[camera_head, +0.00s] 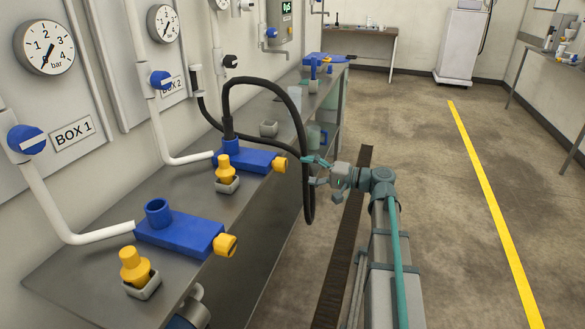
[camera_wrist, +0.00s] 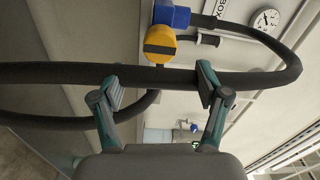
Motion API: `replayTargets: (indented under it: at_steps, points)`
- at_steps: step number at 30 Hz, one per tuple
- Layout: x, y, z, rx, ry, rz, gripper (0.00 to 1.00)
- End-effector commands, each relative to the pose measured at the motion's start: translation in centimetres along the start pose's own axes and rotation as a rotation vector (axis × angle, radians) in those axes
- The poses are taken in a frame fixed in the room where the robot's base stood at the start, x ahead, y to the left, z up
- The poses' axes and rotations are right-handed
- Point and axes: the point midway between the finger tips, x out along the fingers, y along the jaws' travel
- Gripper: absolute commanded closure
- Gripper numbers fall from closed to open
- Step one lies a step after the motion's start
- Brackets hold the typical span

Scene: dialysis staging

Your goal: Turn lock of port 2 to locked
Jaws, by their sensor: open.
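The port by the BOX 2 label is a blue block (camera_head: 250,158) on the bench, with a yellow knob (camera_head: 281,164) at its right end. In the wrist view, the blue block (camera_wrist: 172,15) is at the top, and the round yellow knob (camera_wrist: 160,40) shows a dark bar across its face. My gripper (camera_head: 313,170) is open just right of the knob, apart from it. A black hose (camera_wrist: 160,77) crosses in front of the fingertips, between my gripper (camera_wrist: 160,88) and the knob. I cannot tell whether the fingers touch the hose.
The hose (camera_head: 266,80) rises from the rear port and loops down past the bench's front edge. A second blue port (camera_head: 180,232) with a yellow knob (camera_head: 225,244) is nearer. Yellow plugs (camera_head: 226,168) sit in grey holders. The floor (camera_head: 430,220) to the right is clear.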

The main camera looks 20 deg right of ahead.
Motion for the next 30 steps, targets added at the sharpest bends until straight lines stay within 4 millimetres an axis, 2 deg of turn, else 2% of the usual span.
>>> replayTargets:
  at_steps: [3, 9, 26, 30]
  points:
    - [-2.2, 0.0, 0.0, 0.0, 0.003, 0.001, 0.26]
    - [-4.4, 0.0, 0.0, 0.0, 0.001, 0.001, 0.26]
    - [-4.9, 0.0, 0.0, 0.003, 0.001, 0.0, 0.26]
    - [-4.9, 1.3, -0.1, 0.007, 0.009, 0.059, 0.26]
